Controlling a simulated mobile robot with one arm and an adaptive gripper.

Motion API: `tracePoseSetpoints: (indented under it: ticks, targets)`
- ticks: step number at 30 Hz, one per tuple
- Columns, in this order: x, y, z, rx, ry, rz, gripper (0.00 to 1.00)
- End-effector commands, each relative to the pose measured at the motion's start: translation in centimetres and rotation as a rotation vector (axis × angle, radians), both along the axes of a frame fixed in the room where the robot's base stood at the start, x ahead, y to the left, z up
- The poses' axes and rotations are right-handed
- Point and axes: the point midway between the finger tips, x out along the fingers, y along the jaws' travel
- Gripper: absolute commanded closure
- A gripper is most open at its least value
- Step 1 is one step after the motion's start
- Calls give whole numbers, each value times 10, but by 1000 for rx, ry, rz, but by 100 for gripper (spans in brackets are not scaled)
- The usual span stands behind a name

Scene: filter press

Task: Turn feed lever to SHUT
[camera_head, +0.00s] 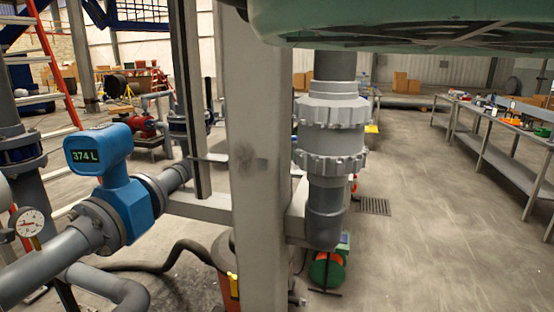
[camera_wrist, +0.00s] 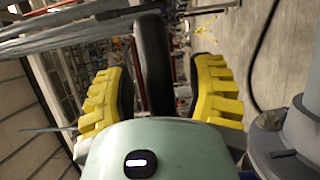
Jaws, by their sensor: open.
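My gripper (camera_wrist: 158,72) shows in the wrist view with its two yellow ridged fingers spread apart. A thick black rounded bar (camera_wrist: 153,50), which looks like a lever handle, lies between the fingers. Gaps show on both sides of it, so the fingers look clear of it. Its lower end is hidden behind the pale green gripper body. I cannot tell from the picture whether it is the feed lever, and no OPEN or SHUT marking is readable. My gripper does not show in the head view, and no lever can be made out there.
In the head view, a blue flow meter (camera_head: 127,185) reading 374 L sits on a grey pipe at left, beside a round gauge (camera_head: 30,222). A grey post (camera_head: 255,150) and vertical pipe (camera_head: 328,140) stand centrally. Floor at right is free before the long bench (camera_head: 500,150).

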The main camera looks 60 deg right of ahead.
Motion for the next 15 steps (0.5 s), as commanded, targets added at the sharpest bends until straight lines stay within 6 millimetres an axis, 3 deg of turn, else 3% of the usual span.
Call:
tracePoseSetpoints:
  ticks: [15]
  targets:
    - [14, -3, 0, -1, -1, -1, 45]
